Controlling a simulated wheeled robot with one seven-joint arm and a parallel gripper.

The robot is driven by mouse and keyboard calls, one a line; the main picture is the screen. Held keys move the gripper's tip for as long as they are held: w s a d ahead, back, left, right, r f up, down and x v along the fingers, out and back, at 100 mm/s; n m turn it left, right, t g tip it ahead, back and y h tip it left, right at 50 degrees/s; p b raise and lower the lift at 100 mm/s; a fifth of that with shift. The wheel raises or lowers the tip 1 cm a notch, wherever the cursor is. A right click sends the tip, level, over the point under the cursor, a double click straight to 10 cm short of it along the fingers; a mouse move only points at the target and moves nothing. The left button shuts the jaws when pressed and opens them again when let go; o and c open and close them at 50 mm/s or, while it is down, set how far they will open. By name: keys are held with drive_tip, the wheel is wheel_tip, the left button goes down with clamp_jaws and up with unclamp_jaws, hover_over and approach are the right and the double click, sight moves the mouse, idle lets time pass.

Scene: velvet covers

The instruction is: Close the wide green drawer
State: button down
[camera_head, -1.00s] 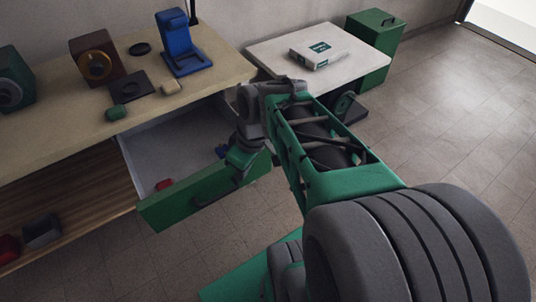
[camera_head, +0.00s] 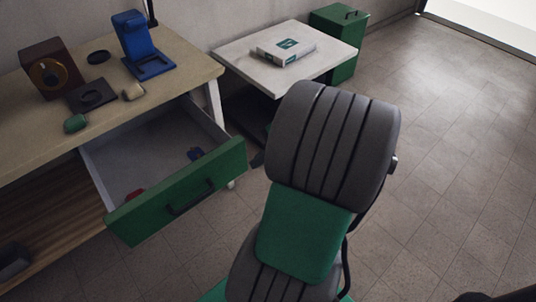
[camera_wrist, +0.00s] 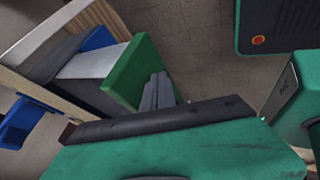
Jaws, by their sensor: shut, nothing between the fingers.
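The wide green drawer (camera_head: 180,188) stands pulled out from under the wooden worktop in the head view, with a dark bar handle on its green front. Its pale inside is visible, holding a small red item (camera_head: 134,195) and a small blue item (camera_head: 195,154). In the wrist view its green front (camera_wrist: 138,70) is seen close up. My gripper (camera_wrist: 160,82) shows there with its grey fingers together and empty, just beside the drawer front. I cannot tell whether they touch it.
The worktop (camera_head: 30,120) carries a blue stand (camera_head: 143,45), a brown box with a dial (camera_head: 50,70) and small items. A white side table (camera_head: 245,52) with a boxed item (camera_head: 284,51) and a green cabinet (camera_head: 335,40) stand behind. Floor is free at right.

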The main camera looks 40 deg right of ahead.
sight(237, 161)
drive_tip(key=shift+w+a+f, duration=0.1)
drive_tip(key=shift+w+f, duration=0.1)
drive_tip(key=shift+w, duration=0.6)
drive_tip(key=shift+w+a+f, duration=0.1)
drive_tip(key=shift+w+f, duration=0.15)
drive_tip(key=shift+w, duration=0.55)
drive_tip(key=shift+w+a+f, duration=0.1)
drive_tip(key=shift+w+f, duration=0.1)
drive_tip(key=shift+w, duration=0.6)
drive_tip(key=shift+w, duration=0.15)
